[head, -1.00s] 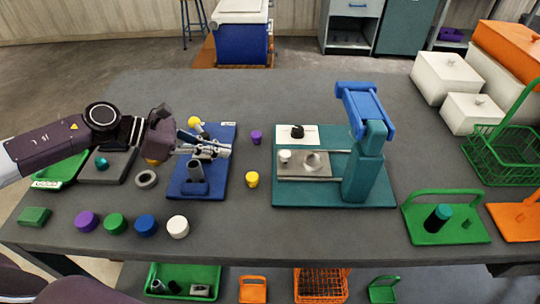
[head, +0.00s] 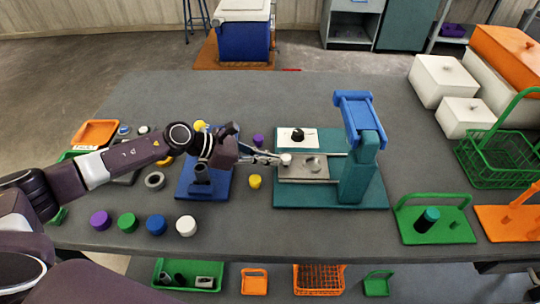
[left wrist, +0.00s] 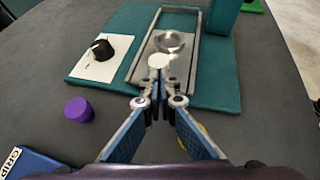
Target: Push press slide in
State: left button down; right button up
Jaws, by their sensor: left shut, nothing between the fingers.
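The press slide (head: 318,168) is a grey-brown plate between two rails on the teal press base (head: 290,195). It carries a grey ring (head: 314,164) and, at its left end, a white round knob (head: 286,159). The teal press column with a blue top (head: 358,112) stands at the right end. My left gripper (head: 275,160) is shut and empty, its tips at the knob's left side. In the left wrist view the fingertips (left wrist: 160,90) are right at the knob (left wrist: 159,62); whether they touch it I cannot tell. My right gripper is not in view.
A white panel with a black dial (head: 298,136) lies behind the slide. Purple (head: 258,141) and yellow (head: 255,181) pieces stand left of the press. A blue stand base (head: 187,187) is under my left arm. The table in front of the press is clear.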

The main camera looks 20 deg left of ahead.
pick_arm(q)
jog(key=p, duration=0.3)
send_near(320, 163)
jog(key=x, duration=0.4)
jog(key=shift+d+r, duration=0.1)
jog(key=shift+d, duration=0.25)
